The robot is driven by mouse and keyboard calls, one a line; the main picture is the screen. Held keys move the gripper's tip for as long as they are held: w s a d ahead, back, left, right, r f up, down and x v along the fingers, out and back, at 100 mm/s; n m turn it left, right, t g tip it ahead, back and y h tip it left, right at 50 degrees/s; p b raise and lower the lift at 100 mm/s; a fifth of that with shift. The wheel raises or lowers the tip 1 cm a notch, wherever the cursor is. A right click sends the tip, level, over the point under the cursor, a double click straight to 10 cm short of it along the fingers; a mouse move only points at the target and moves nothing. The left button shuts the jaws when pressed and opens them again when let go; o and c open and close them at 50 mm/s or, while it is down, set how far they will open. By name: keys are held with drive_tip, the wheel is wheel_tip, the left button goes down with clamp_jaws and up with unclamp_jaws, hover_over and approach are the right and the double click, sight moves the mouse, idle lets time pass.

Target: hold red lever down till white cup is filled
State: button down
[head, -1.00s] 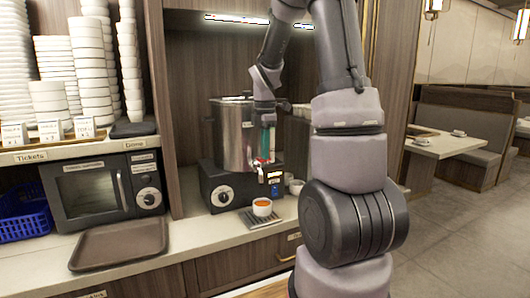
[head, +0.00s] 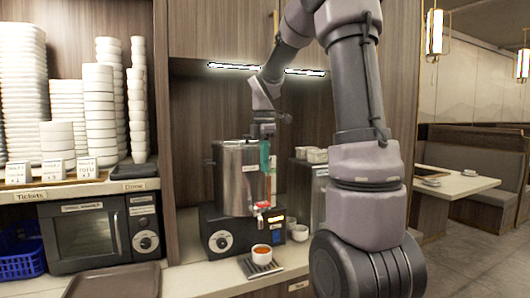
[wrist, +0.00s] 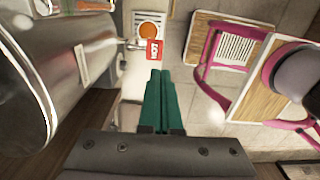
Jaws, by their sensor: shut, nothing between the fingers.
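The white cup (head: 262,257) stands upright on the drip grate under the tap of the steel urn. Orange-red liquid fills it to near the rim. It also shows in the wrist view (wrist: 141,39). The red lever (head: 262,205) sits on the tap above the cup. In the wrist view the lever's red tag (wrist: 153,49) lies just beyond my fingertips. My gripper (head: 265,171), with green fingers, points down above the lever, apart from it. Its fingers are shut together and empty in the wrist view (wrist: 160,74).
The steel urn (head: 233,180) stands on a black base with a dial. A steel container (head: 310,195) with white cups on top is to its right. A microwave (head: 95,236), a brown tray (head: 115,281) and bowl stacks are at the left.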

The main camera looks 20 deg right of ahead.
wheel_tip(320, 180, up, 4)
drive_tip(key=shift+f, duration=0.15)
idle(0.5)
drive_tip(key=s+a+r+m+t+y, duration=0.1)
drive_tip(key=s+a+m+t, duration=0.2)
drive_tip(key=s+m, duration=0.6)
drive_tip(key=s+a+r+m+t+y, duration=0.1)
drive_tip(key=s+a+m+t, duration=0.2)
drive_tip(key=s+m, duration=0.7)
drive_tip(key=m+t, duration=0.1)
drive_tip(key=m, duration=0.2)
drive_tip(key=shift+s+r+m, duration=0.25)
drive_tip(key=shift+s+m, duration=0.05)
